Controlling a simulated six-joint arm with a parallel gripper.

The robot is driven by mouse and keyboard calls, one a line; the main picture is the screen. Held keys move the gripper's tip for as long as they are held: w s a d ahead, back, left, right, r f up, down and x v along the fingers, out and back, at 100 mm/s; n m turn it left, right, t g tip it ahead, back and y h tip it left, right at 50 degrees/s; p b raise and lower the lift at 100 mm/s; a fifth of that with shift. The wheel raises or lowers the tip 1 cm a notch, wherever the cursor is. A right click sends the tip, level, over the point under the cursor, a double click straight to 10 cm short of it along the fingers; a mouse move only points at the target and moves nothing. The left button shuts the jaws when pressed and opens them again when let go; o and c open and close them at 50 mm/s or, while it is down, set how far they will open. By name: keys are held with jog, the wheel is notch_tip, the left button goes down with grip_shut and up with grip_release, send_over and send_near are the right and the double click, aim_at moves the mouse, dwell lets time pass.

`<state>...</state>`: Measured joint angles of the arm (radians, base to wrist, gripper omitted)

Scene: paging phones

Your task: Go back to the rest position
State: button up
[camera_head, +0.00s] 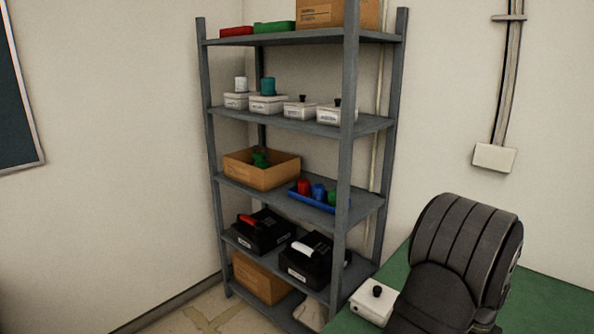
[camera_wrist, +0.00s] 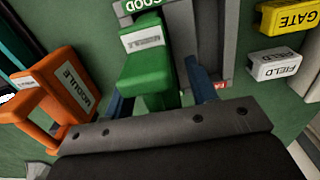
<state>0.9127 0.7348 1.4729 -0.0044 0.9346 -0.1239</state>
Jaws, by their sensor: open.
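My gripper (camera_wrist: 158,95) shows in the wrist view, with a grey palm bar and two blue fingers set apart. It is open. A green block-like device (camera_wrist: 148,60) with a pale label lies between and beyond the fingers; I cannot tell whether they touch it. Its far end is by a grey frame with a sign reading GOOD (camera_wrist: 140,5). In the head view the gripper does not show; my dark arm covers the lower right.
An orange MODULE piece (camera_wrist: 70,80) is close on the left, with yellow GATE (camera_wrist: 285,17) and white FIELD (camera_wrist: 274,66) blocks on the right. The head view shows a loaded grey shelf (camera_head: 345,180) and a white knobbed box (camera_head: 371,306) on the green table (camera_head: 550,302).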

notch_tip(320, 180, up, 12)
jog(key=shift+r, duration=0.2)
notch_tip(320, 180, down, 13)
jog(key=shift+r, duration=0.2)
notch_tip(320, 180, up, 4)
jog(key=shift+r, duration=0.25)
jog(key=s, duration=0.1)
jog(key=s+r, duration=0.1)
jog(key=s, duration=0.1)
jog(key=shift+d+r, duration=0.2)
jog(key=shift+w, duration=0.1)
